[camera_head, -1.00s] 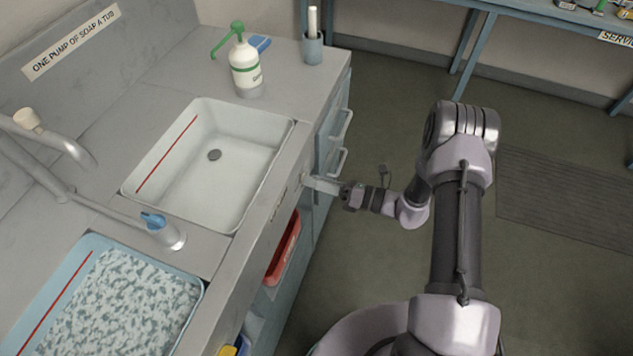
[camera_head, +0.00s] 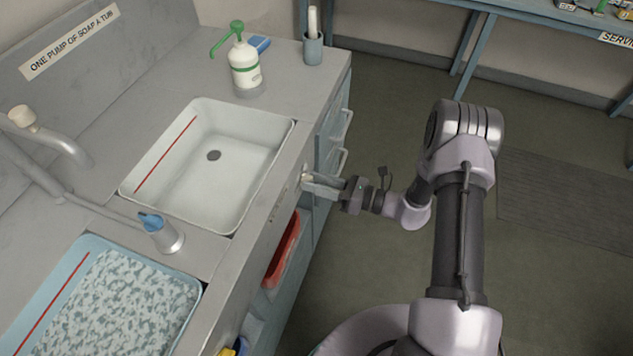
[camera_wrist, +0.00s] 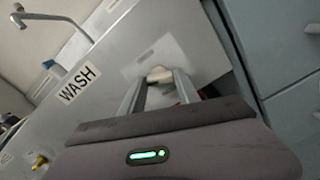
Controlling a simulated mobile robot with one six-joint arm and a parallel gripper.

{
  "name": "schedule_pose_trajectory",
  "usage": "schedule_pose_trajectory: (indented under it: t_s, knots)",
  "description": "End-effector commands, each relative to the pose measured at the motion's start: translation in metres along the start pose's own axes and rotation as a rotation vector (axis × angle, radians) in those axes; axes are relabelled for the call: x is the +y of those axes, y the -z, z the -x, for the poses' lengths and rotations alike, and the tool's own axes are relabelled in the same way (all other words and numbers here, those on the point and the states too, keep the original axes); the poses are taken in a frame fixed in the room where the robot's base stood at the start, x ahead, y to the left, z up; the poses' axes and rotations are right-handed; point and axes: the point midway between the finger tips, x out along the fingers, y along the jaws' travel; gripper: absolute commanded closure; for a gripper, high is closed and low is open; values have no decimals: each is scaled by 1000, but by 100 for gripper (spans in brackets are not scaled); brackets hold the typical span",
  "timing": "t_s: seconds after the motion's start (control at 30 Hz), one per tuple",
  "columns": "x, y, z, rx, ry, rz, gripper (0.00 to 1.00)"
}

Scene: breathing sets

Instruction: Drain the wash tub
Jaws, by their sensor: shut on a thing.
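The wash tub (camera_head: 240,180) is the white basin in the counter; its round drain (camera_head: 213,155) and a red line on its side wall show. I see no foam in it and cannot tell whether clear water is there. A WASH label (camera_wrist: 79,83) is on the counter front in the wrist view. Beside it is a pale knob (camera_wrist: 158,74). My gripper (camera_head: 307,181) is at the counter front below the tub's right rim, shut on this knob, with a finger on each side. The fingers partly hide the knob.
A blue tub (camera_head: 190,283) with foamy contents is at lower left. A soap pump bottle (camera_head: 245,68) stands behind. Drawer handles (camera_head: 342,160) stick out near my gripper. The floor to the right is clear.

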Motion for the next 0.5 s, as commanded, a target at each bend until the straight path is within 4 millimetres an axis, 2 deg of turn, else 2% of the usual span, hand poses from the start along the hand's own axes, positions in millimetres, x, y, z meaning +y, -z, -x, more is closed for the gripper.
schedule_pose_trajectory:
  t_s: [0.2,0.23,0.3,0.33,0.5]
  knots:
    - [0,0,0,0,0,-1,100]
    - [0,0,0,0,0,-1,58]
    - [0,0,0,0,0,-1,44]
    - [0,0,0,0,0,-1,40]
    - [0,0,0,0,0,-1,40]
